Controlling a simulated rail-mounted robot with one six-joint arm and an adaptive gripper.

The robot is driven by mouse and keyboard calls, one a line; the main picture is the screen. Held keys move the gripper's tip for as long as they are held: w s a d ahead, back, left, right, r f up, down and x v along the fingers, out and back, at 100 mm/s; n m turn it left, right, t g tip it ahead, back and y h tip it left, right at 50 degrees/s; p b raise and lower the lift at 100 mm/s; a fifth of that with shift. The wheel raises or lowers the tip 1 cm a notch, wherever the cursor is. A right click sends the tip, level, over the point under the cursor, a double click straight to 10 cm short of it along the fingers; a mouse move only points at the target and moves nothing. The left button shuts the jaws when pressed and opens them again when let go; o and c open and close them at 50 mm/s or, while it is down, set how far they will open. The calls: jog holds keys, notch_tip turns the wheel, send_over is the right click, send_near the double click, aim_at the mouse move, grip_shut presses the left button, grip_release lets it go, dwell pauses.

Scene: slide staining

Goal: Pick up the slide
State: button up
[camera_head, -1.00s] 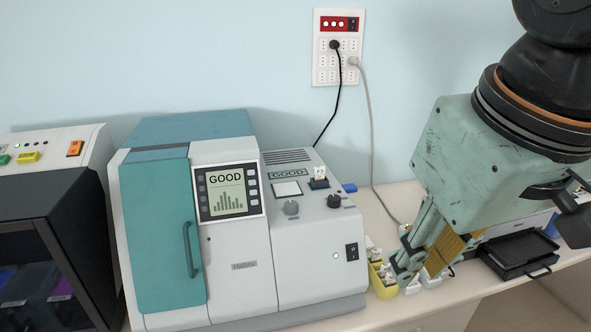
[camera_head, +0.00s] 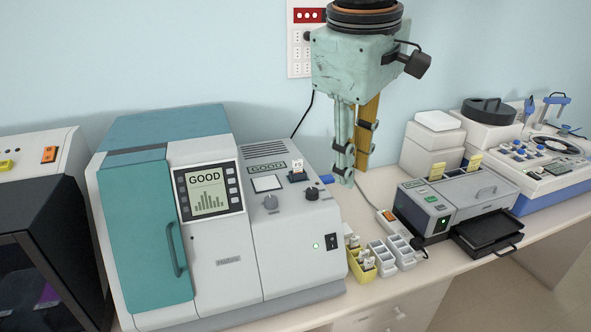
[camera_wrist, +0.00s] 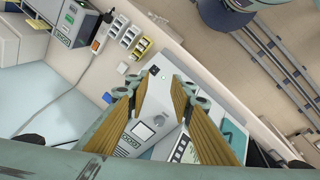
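A small white slide (camera_head: 297,165) with dark marks stands upright in a dark slot on top of the grey and teal machine (camera_head: 225,240). My gripper (camera_head: 348,182) hangs pointing down, just right of the machine and apart from the slide. In the wrist view the two fingers of my gripper (camera_wrist: 157,88) are spread apart, with nothing seen between them but the machine top (camera_wrist: 155,95) beyond. I cannot make out the slide clearly in the wrist view.
A yellow rack (camera_head: 362,274) with small pieces and white racks (camera_head: 405,258) stand right of the machine. A grey device (camera_head: 440,205) with a black tray (camera_head: 488,232) is further right. The wall outlet's cables run down behind the bench.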

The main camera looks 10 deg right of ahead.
jog(key=w+a+n+g+h+p, duration=0.1)
jog(key=w+n+p, duration=0.15)
jog(key=w, duration=0.45)
jog(key=w+a+n+p, duration=0.1)
jog(key=w+a+n, duration=0.15)
jog(key=w, duration=0.45)
jog(key=n+h+p, duration=0.2)
jog(key=n+p, duration=0.2)
jog(key=n, duration=0.3)
send_near(297, 161)
jog(key=v, duration=0.3)
jog(key=shift+w+a+g, duration=0.2)
jog(key=shift+w+g, duration=0.2)
jog(key=shift+w, duration=0.05)
jog(key=shift+x, duration=4.2)
jog(key=shift+d, duration=0.1)
jog(key=shift+p+x, duration=0.3)
jog(key=shift+x, duration=2.35)
jog(key=shift+w, duration=0.15)
jog(key=shift+r, duration=0.1)
jog(key=shift+c, duration=0.4)
